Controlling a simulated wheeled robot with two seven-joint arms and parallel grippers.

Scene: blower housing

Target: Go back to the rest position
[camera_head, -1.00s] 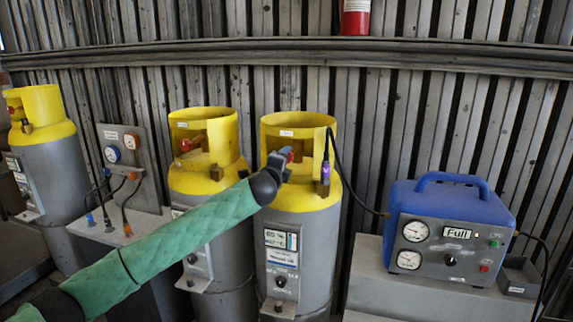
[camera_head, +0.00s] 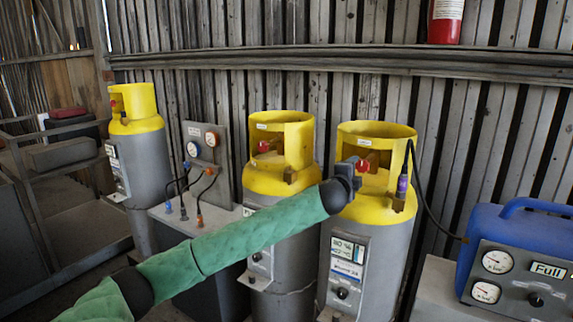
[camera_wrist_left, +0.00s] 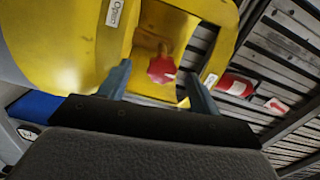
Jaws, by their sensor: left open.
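My left arm reaches in from the lower left in the head view, covered in green sleeve. My left gripper (camera_head: 352,168) is at the yellow collar of the right-hand cylinder (camera_head: 375,215), by its red valve knob (camera_head: 363,166). In the left wrist view the open gripper (camera_wrist_left: 158,88) has its two fingers apart, with the red knob (camera_wrist_left: 161,70) between or just beyond them inside the yellow collar (camera_wrist_left: 60,45). I cannot tell whether the fingers touch the knob. My right gripper is not in view.
Two more yellow-topped cylinders (camera_head: 280,180) (camera_head: 135,155) stand to the left, with a gauge panel (camera_head: 205,152) between them. A blue machine reading "Full" (camera_head: 520,250) is at the right, linked by a black hose to the right-hand cylinder. A red extinguisher (camera_head: 445,22) hangs above.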

